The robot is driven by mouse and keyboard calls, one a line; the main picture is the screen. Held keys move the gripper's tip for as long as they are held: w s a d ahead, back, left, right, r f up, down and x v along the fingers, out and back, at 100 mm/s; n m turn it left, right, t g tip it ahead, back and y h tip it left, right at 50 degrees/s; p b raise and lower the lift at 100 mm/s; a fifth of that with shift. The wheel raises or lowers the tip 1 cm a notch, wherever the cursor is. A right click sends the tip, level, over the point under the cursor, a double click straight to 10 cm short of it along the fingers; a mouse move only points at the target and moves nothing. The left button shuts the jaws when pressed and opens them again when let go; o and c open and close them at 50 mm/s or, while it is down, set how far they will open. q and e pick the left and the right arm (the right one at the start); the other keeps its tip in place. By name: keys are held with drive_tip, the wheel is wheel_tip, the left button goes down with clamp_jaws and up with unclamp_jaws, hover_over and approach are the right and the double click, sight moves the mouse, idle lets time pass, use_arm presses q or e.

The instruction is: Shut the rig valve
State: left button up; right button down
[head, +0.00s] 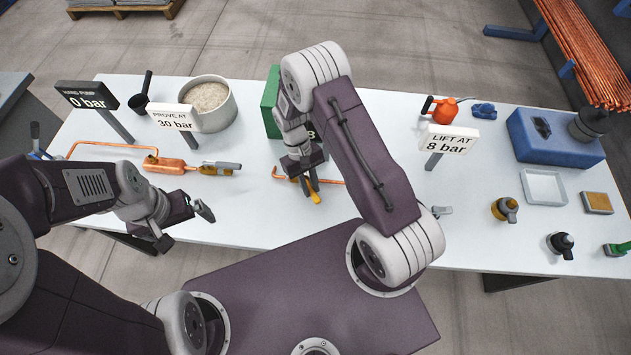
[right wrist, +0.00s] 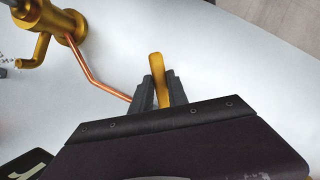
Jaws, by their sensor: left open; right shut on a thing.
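My right gripper (head: 312,192) reaches down to the middle of the table. It is shut on a yellow lever (head: 315,198). In the right wrist view the yellow lever (right wrist: 157,75) stands between the two dark fingers, and the valve body under it is hidden. A thin copper pipe (head: 330,181) runs beside the fingers; in the right wrist view the pipe (right wrist: 92,76) leads to a brass body (right wrist: 66,28). My left gripper (head: 184,222) is open and empty over the front left of the table, apart from a copper vessel (head: 168,165) with a brass fitting (head: 216,168).
Signs reading 0 bar (head: 87,96), 30 bar (head: 174,118) and 8 bar (head: 449,139) stand on the white table (head: 390,115). A grey pot (head: 212,98) and green box (head: 271,102) stand behind. A blue block (head: 550,143) and tray (head: 543,188) are at right.

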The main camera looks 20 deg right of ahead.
drive_tip(key=a+m, duration=0.1)
drive_tip(key=m, duration=0.1)
drive_tip(key=a+m+y, duration=0.1)
drive_tip(key=shift+a+m+y, duration=0.15)
drive_tip(key=shift+m+y, duration=0.15)
drive_tip(key=shift+m, duration=0.1)
drive_tip(key=shift+w+a+m+t+y, duration=0.2)
drive_tip(key=shift+a+m+y, duration=0.15)
drive_tip(key=shift+a+m, duration=0.45)
drive_tip(key=shift+w+a+m+t+y, duration=0.15)
drive_tip(key=shift+a+m+y, duration=0.25)
drive_tip(key=shift+m, duration=0.7)
drive_tip(key=c, duration=1.3)
unclamp_jaws()
drive_tip(key=shift+a, duration=0.1)
drive_tip(key=b+v, duration=0.2)
drive_tip(key=v, duration=0.7)
drive_tip(key=shift+a, duration=0.1)
drive_tip(key=shift+w, duration=0.1)
